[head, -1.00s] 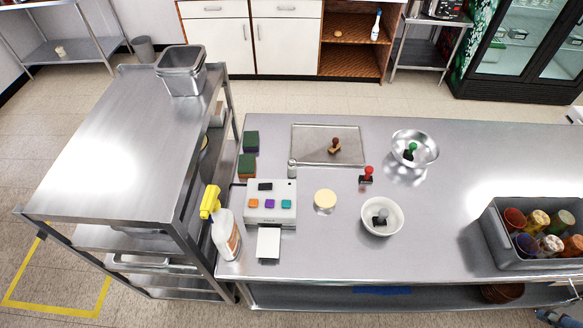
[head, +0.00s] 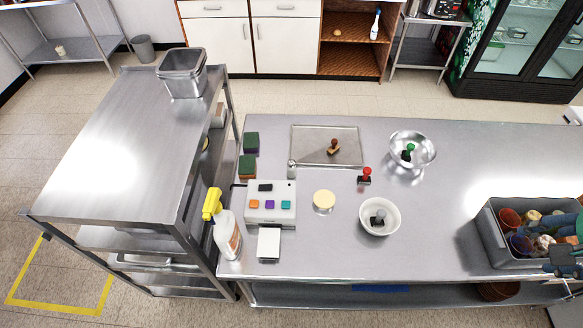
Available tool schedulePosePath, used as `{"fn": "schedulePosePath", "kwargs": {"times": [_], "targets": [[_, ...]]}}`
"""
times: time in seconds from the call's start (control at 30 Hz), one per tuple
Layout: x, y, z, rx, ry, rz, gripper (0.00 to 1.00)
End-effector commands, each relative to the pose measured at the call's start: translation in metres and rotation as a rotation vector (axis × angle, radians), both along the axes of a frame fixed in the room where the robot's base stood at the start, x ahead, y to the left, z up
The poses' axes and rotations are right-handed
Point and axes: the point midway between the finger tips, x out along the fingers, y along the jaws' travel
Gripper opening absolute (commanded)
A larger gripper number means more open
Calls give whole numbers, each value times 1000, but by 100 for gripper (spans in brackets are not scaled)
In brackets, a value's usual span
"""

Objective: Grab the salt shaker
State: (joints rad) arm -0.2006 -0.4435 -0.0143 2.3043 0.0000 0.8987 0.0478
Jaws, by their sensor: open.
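The salt shaker (head: 292,168) is a small upright cylinder with a metallic look. It stands on the steel counter (head: 440,215), just behind the white device with coloured buttons (head: 271,200), whose back edge may hide its base. My gripper (head: 567,262) is at the far right edge of the head view, over the front right part of the grey bin. It is open, and I see nothing between its fingers, though it is small and partly cut off. It is far to the right of the shaker.
A spray bottle (head: 226,235) stands left. The grey bin (head: 497,240) holds several cups.

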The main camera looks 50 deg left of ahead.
Motion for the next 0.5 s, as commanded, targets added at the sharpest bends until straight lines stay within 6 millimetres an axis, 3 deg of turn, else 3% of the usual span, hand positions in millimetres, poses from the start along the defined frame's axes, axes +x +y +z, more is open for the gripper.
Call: {"fn": "schedulePosePath", "kwargs": {"times": [0.5], "targets": [[85,118,5,-12,92,147,50]]}}
